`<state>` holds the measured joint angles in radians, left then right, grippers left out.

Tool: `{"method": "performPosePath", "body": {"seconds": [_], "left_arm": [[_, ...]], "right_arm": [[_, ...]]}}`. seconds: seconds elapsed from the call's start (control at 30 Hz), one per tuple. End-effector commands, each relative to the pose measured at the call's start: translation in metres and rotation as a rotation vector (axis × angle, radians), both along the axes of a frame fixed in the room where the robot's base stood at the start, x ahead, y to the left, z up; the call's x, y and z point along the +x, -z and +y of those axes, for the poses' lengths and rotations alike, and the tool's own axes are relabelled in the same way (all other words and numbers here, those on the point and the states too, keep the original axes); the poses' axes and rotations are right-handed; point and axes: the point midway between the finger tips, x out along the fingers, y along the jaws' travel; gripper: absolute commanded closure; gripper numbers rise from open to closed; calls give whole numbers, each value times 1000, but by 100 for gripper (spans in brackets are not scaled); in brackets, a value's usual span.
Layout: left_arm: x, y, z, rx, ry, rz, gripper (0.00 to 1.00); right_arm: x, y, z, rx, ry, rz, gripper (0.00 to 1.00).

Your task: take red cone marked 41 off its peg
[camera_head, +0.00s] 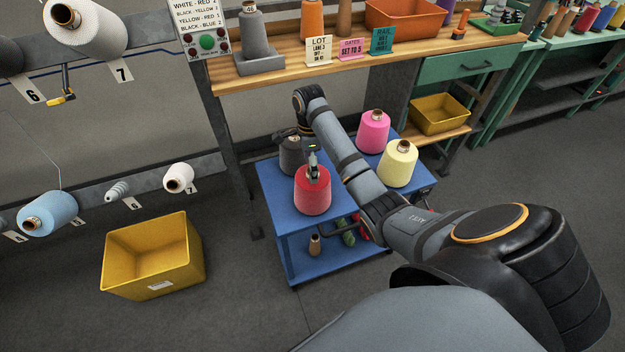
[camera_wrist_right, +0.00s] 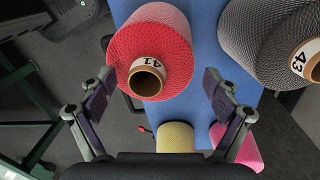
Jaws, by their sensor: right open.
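The red cone (camera_head: 312,192) stands upright on the top of a blue cart, at its near side in the head view. In the right wrist view the red cone (camera_wrist_right: 172,52) shows its brown core tube with a white band marked 41. I cannot make out a peg in the tube. My right gripper (camera_head: 313,160) is just over the top of this cone. In the wrist view the open fingers of my right gripper (camera_wrist_right: 157,88) are on either side of the core end, apart from it. My left gripper is not in view.
The blue cart (camera_head: 279,192) also holds a dark grey cone (camera_head: 292,155), marked 43 in the wrist view, a pink cone (camera_head: 373,131) and a yellow cone (camera_head: 398,163). A yellow bin (camera_head: 185,262) stands on the floor at left. A wooden bench (camera_head: 285,78) lies behind.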

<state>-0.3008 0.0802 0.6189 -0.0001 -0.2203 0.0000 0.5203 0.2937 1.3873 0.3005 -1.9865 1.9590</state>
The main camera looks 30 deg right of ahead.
Motion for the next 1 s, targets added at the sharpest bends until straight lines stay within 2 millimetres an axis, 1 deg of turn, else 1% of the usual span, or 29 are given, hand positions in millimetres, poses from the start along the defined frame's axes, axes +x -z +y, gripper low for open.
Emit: {"method": "performPosePath", "body": {"seconds": [0.17, 0.2, 0.83, 1.0], "left_arm": [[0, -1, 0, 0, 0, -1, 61], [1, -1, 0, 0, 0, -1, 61], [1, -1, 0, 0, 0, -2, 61], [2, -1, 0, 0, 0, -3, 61]], "right_arm": [[0, -1, 0, -1, 0, -2, 11], [0, -1, 0, -1, 0, -2, 13], [0, 0, 0, -1, 0, -2, 99], [0, 1, 0, -1, 0, 0, 100]]}}
